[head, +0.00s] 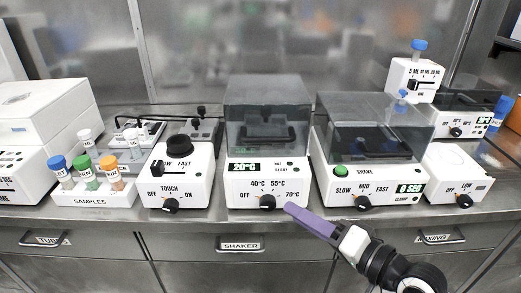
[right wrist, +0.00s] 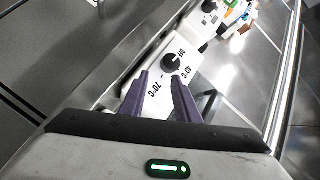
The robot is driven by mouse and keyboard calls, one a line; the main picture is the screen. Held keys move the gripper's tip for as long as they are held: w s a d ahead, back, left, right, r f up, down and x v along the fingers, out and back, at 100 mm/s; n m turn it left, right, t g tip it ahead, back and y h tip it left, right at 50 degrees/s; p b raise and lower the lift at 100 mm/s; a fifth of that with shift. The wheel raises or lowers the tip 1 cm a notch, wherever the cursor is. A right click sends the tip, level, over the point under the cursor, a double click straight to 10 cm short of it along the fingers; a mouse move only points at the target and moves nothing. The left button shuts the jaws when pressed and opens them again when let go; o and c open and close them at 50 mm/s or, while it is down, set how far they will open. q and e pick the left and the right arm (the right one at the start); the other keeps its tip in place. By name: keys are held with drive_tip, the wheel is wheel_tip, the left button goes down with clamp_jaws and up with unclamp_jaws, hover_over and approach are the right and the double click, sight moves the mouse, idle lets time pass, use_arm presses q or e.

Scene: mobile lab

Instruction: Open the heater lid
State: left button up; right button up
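The heater (head: 232,197) is a white box in the middle of the bench, with a 20°C display and a black dial (head: 267,202) on its front. Its grey see-through lid (head: 250,100) is down, with a black bar handle (head: 268,138) across its front. My right gripper (head: 292,209) is in front of the heater's lower right corner, below the lid handle. In the right wrist view its two purple fingers (right wrist: 160,84) are apart with nothing between them, pointing toward the heater's dial (right wrist: 172,62). My left gripper is not in view.
The shaker (head: 323,178) with its own grey lid stands close right of the heater. A touch mixer (head: 155,190) stands left, beside a sample rack (head: 92,200) with capped tubes. A narrow strip of bench front is free. Drawers (head: 240,245) with handles lie below.

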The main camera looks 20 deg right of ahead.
sight(267, 140)
wheel_tip(267, 140, up, 12)
drive_tip(key=w+m+t+y, duration=0.1)
drive_tip(key=m+t+y, duration=0.2)
drive_tip(key=shift+m, duration=0.3)
drive_tip(key=x, duration=0.4)
drive_tip(key=p+x, duration=0.1)
drive_tip(key=x, duration=0.4)
drive_tip(key=shift+w+d+f, duration=0.1)
drive_tip(key=shift+w+d, duration=0.05)
drive_tip(key=shift+d, duration=0.1)
drive_tip(key=shift+w+a+g, duration=0.3)
drive_tip(key=shift+w+a, duration=0.05)
drive_tip(key=shift+w, duration=0.2)
clamp_jaws()
